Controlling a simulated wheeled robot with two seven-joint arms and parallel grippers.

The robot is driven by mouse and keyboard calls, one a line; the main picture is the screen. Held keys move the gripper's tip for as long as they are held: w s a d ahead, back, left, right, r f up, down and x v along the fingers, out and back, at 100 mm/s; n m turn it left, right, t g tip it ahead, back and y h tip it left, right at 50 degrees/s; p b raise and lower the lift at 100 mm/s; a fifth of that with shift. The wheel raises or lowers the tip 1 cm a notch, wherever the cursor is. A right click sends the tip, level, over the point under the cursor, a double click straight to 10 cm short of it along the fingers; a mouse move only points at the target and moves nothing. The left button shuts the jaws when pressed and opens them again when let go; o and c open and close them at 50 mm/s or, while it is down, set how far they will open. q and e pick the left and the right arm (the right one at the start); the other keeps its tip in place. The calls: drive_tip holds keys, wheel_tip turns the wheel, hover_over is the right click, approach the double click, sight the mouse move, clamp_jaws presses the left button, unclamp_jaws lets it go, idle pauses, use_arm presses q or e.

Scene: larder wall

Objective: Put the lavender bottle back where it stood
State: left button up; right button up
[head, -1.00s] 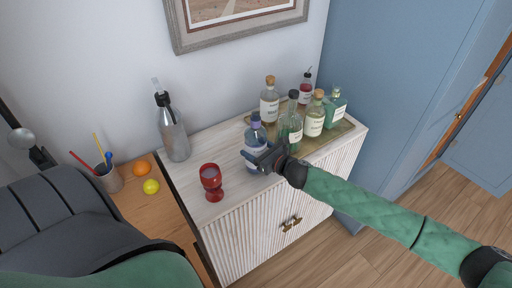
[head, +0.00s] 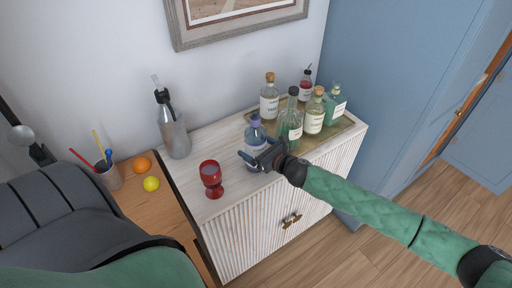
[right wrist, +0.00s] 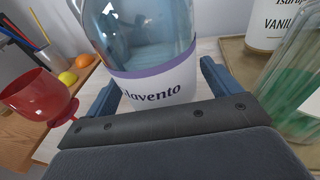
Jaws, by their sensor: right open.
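The lavender bottle (head: 255,133), clear with a purple-edged white label, stands upright on the pale cabinet top (head: 190,192), just left of the tray (head: 345,126). My right gripper (head: 255,157) is open at the bottle, with its fingers on either side of the lower body. In the right wrist view the bottle (right wrist: 155,60) rises between the spread blue fingers (right wrist: 158,88), with a gap visible beside the right finger. The bottle's base is hidden by the gripper. My left gripper is not in view.
Several bottles stand on the tray, the green one (head: 291,122) closest to my gripper. A red goblet (head: 211,175) stands left of the lavender bottle, and a tall clear bottle (head: 174,135) is at the back left. Some cabinet top between them is clear.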

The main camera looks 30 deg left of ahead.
drive_tip(key=shift+r, duration=0.1)
drive_tip(key=shift+d, duration=0.6)
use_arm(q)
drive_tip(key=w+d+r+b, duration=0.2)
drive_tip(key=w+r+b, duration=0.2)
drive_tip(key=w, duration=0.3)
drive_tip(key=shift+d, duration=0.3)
use_arm(e)
drive_tip(key=v, duration=1.1)
drive_tip(key=shift+s, duration=0.2)
drive_tip(key=shift+a+r, duration=0.15)
